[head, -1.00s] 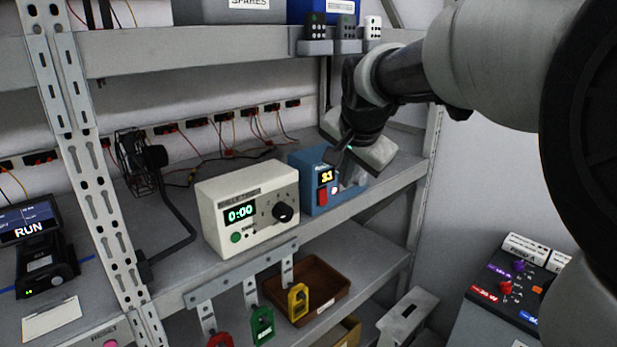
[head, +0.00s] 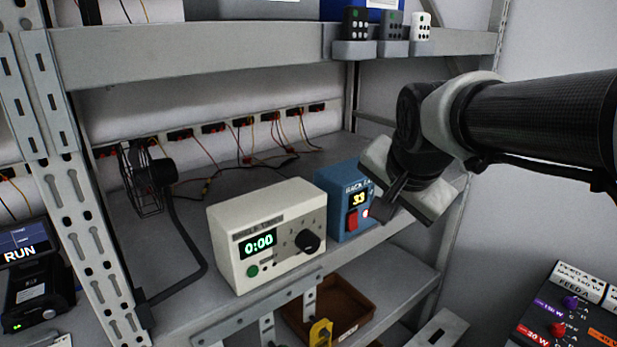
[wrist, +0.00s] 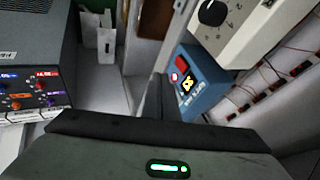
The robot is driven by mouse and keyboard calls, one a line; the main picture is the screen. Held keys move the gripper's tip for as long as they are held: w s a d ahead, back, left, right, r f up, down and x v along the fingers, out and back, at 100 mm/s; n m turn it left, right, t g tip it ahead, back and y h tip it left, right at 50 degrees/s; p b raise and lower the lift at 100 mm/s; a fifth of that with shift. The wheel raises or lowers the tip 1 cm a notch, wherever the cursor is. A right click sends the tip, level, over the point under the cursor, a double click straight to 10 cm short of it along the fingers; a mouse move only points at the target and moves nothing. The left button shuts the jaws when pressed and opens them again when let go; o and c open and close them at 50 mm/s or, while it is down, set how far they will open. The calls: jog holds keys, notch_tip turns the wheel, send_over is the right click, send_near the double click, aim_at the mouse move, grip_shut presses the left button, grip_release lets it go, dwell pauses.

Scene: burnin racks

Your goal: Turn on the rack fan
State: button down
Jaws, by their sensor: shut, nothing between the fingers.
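A blue box (head: 343,202) stands on the middle shelf. Its front has a yellow-digit display (head: 358,198), a red switch (head: 352,219) and a small lit pinkish button to the right of the switch. Its label is partly legible and cut off by my gripper. The box also shows in the wrist view (wrist: 204,88). A black caged fan (head: 142,182) on a bent arm stands at the left of the shelf. My gripper (head: 376,212) is shut and empty, its fingertips close to the box's right front, near the button. I cannot tell whether they touch.
A cream timer box (head: 268,236) reading 0:00 stands left of the blue box. A brown tray (head: 343,310) is below. A dark control panel (head: 580,310) is at lower right.

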aim_at(353, 221)
jog(key=shift+w+a+f, duration=0.35)
jog(key=shift+w+f, duration=1.05)
jog(key=shift+w, duration=0.1)
jog(key=shift+w+a+f, duration=0.35)
jog(key=shift+w+f, duration=1.1)
jog(key=shift+w, duration=0.05)
jog(key=shift+w+a+f, duration=0.35)
jog(key=shift+w+f, duration=1.05)
jog(key=shift+w, duration=0.1)
jog(key=shift+w+a+f+b, duration=0.1)
jog(key=shift+b, duration=0.25)
